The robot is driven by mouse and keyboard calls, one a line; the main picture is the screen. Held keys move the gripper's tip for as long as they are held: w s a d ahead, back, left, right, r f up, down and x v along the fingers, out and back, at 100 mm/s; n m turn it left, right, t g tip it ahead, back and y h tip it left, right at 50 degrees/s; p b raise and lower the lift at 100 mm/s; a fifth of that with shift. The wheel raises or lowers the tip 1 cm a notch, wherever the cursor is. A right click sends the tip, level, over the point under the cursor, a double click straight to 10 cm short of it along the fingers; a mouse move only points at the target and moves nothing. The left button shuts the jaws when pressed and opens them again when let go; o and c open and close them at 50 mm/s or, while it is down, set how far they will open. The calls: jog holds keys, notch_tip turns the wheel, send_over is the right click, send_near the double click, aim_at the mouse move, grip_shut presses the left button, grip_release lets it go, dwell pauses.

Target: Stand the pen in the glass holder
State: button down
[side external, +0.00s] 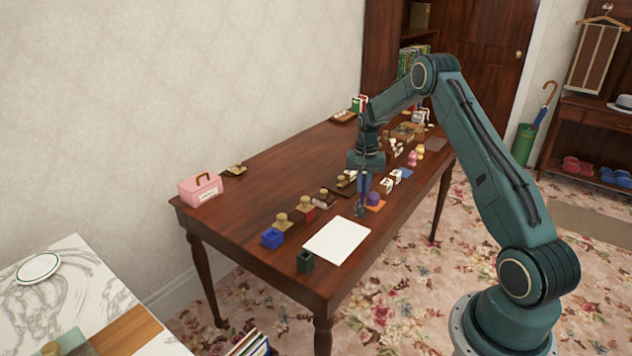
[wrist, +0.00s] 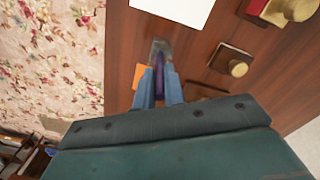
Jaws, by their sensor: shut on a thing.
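A white sheet (side external: 337,241) lies between my gripper and the dark green holder. A pink box (side external: 200,190) is at the far left. Small items crowd the right end.

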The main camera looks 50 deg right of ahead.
jog(key=shift+f, duration=0.65)
jog(key=c, duration=1.4)
grip_release()
notch_tip(320, 180, up, 13)
jog(key=shift+r, duration=0.4)
